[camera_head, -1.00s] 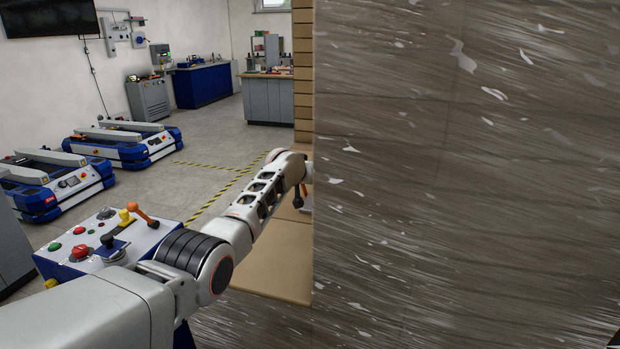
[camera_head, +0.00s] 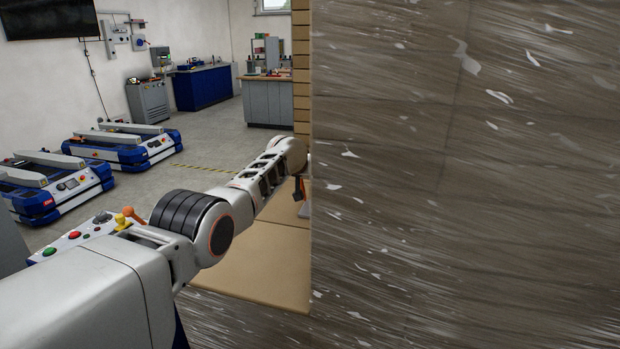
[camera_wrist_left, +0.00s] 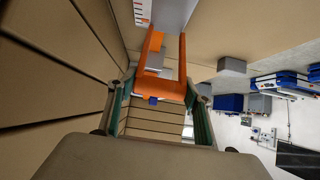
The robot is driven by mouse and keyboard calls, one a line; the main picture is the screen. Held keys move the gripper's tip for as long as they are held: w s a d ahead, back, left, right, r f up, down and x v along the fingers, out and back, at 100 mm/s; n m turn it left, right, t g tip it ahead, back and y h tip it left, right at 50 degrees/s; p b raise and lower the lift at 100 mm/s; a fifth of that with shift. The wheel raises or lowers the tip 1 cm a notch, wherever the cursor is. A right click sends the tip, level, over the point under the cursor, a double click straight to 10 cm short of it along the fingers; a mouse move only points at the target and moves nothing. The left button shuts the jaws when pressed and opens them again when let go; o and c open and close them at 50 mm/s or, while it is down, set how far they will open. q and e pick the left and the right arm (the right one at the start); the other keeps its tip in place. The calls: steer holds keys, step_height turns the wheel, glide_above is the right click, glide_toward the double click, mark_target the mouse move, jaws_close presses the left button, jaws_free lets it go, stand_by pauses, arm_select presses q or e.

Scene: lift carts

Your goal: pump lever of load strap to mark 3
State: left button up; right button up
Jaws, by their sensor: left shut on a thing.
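In the left wrist view, the orange U-shaped lever (camera_wrist_left: 168,88) of the load strap lies across my left gripper (camera_wrist_left: 160,98), between its green-padded fingers. The gripper is shut on the lever's crossbar. Above it is a pale plate (camera_wrist_left: 172,14) with a scale (camera_wrist_left: 141,13) of dark tick marks and a bit of red. The mark numbers are too small to read. In the head view, my left arm reaches past the edge of the film-wrapped load (camera_head: 460,180), which hides most of the gripper and lever. My right gripper is not in view.
The wrapped load fills the right of the head view, with cardboard boxes (camera_head: 262,262) at its left side. A control box (camera_head: 75,237) with buttons is partly behind my arm. Blue lift carts (camera_head: 125,145) stand at the left. The floor (camera_head: 215,140) between is open.

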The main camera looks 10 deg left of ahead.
arm_select(q)
steer(key=shift+w+r, duration=0.15)
steer(key=shift+r, duration=0.2)
steer(key=o, duration=1.6)
steer(key=shift+f, duration=0.15)
steer(key=shift+f, duration=0.1)
steer(key=shift+s, duration=0.2)
steer(key=shift+s+a+r, duration=0.1)
steer(key=shift+s+r, duration=0.1)
steer(key=shift+r, duration=0.1)
steer(key=v, duration=1.1)
steer(key=shift+s+r, duration=0.1)
